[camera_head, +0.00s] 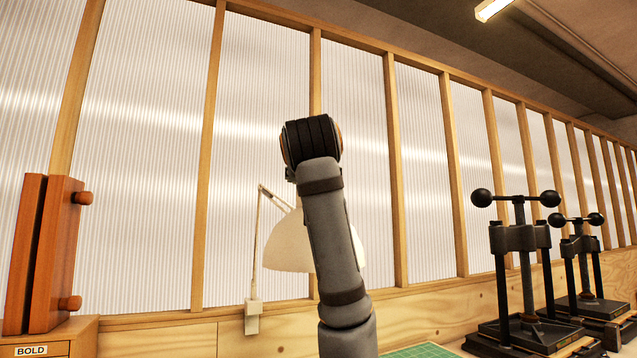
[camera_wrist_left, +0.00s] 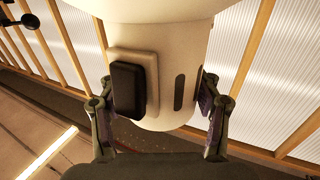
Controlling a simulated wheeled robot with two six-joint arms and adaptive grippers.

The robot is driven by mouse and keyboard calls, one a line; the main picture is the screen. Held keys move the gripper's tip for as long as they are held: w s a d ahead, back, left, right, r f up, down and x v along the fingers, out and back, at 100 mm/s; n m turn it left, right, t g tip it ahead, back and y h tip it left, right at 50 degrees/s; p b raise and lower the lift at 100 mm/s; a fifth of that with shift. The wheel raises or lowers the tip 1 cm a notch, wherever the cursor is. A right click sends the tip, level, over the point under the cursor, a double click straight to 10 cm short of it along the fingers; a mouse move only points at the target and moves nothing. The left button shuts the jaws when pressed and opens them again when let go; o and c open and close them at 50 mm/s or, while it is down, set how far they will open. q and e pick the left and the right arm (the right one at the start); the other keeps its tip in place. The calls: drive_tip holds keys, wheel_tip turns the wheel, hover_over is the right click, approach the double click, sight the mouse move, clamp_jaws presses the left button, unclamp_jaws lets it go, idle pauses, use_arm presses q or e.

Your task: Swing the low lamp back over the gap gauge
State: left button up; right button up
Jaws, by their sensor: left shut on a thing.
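The low lamp (camera_head: 287,246) has a cream shade on a thin jointed arm, clamped at the wall ledge in the head view. An arm of mine stands in front of it and hides the shade's middle and right part. In the left wrist view, my left gripper (camera_wrist_left: 157,95) has its fingers on both sides of a cream rounded lamp head (camera_wrist_left: 160,45) with a black box and dark slots. It is shut on this lamp head. The left fingers do not show in the head view. The gap gauge cannot be made out. My right gripper is not in view.
Two black screw presses (camera_head: 516,270) with ball-ended handles stand at the right. A green mat (camera_head: 420,351) shows at the bottom edge. An orange-brown wooden press (camera_head: 50,255) stands on a cabinet labelled BOLD at the left. A wood-framed translucent wall runs behind.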

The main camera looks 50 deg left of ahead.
use_arm(q)
drive_tip(key=shift+s+f, duration=0.15)
drive_tip(key=shift+f, duration=0.05)
